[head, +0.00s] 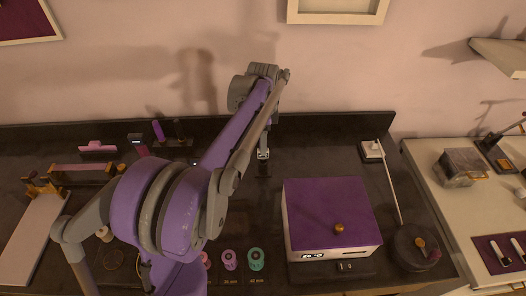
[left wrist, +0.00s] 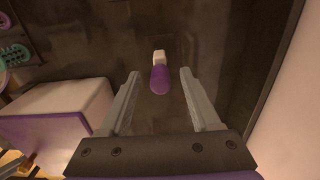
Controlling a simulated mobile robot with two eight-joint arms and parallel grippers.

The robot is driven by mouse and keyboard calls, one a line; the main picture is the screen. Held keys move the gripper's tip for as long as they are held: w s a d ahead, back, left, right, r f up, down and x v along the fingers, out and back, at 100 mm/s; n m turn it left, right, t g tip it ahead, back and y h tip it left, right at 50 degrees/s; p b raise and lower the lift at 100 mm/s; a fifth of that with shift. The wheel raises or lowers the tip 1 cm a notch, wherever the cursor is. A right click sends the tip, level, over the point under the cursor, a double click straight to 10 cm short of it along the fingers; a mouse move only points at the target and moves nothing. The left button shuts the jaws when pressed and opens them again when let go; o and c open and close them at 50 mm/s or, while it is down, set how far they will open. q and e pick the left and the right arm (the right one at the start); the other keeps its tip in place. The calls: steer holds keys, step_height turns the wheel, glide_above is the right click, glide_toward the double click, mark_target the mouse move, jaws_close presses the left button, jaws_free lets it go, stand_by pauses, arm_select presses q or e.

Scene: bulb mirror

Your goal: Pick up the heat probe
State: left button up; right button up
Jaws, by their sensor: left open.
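A short purple cylinder with a white block at its far end (left wrist: 160,79) shows in the left wrist view over the dark worktop. I take it to be the heat probe, but the frames do not confirm it. My left gripper (head: 263,154) is open, pointing down behind the purple-lidded box in the head view. In the left wrist view its two fingers stand on either side of the purple cylinder, with a gap on each side. I cannot tell how far below the fingertips it is. In the head view the gripper and arm hide it. My right gripper is not in view.
A white box with a purple lid (head: 330,212) stands right of centre. A long thin rod (head: 391,188) lies between a small white block and a round dark base (head: 417,247). Pink and teal rings (head: 229,260) lie in front. The back wall is close behind the worktop.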

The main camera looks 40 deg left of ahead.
arm_select(q)
steer(key=shift+f, duration=0.25)
jaws_close()
